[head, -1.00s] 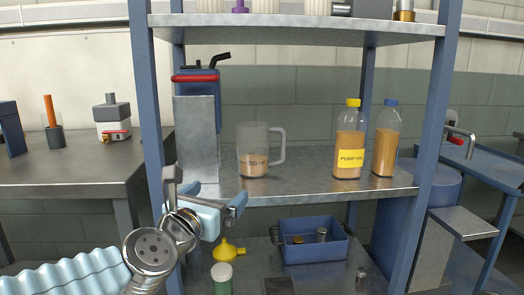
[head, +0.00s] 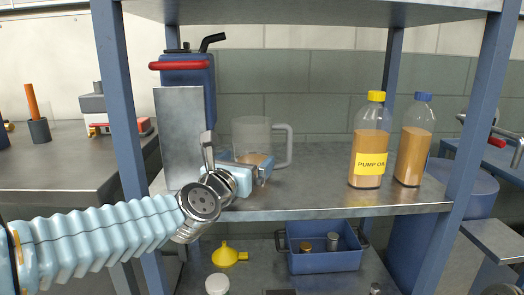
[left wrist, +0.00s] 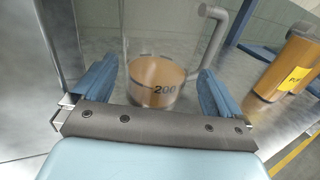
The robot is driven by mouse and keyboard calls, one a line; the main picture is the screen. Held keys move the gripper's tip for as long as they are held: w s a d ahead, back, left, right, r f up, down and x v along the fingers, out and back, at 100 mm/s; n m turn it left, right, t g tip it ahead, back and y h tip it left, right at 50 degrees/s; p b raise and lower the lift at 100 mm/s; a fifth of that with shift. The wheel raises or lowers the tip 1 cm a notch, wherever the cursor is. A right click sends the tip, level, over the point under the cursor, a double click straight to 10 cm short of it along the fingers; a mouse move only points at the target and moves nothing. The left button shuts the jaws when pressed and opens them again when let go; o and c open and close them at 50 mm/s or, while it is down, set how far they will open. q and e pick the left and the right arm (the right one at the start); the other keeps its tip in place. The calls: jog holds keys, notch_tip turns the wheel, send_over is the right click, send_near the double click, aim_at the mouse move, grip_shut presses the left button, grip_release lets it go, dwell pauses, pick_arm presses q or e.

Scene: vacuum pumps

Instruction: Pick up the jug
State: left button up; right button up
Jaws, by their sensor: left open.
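The jug (head: 252,135) is a clear beaker-like vessel with a handle on its right side and amber liquid at the bottom. It stands upright on the middle shelf (head: 330,200). My left gripper (head: 262,170) is at the jug's near side in the head view and hides part of its lower body. In the left wrist view the jug (left wrist: 157,75) shows between the two open blue fingers (left wrist: 155,90), with its handle toward the right finger. I cannot tell whether a finger touches it. My right gripper is not in view.
Two oil bottles, one yellow-capped (head: 370,145) and one blue-capped (head: 414,145), stand right of the jug. A grey upright plate (head: 180,135) and a blue pump (head: 188,75) stand left of it. Shelf posts flank both sides. A blue bin (head: 325,255) sits below.

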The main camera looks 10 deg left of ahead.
pick_arm(q)
jog(key=shift+w, duration=0.5)
jog(key=w, duration=0.1)
jog(key=w+p, duration=0.1)
jog(key=w, duration=0.1)
jog(key=w+p, duration=0.1)
jog(key=w, duration=0.1)
jog(key=shift+w+d+r, duration=0.2)
jog(key=shift+d+r, duration=0.1)
jog(key=shift+d, duration=0.05)
jog(key=shift+r, duration=0.1)
jog(key=c, duration=1.1)
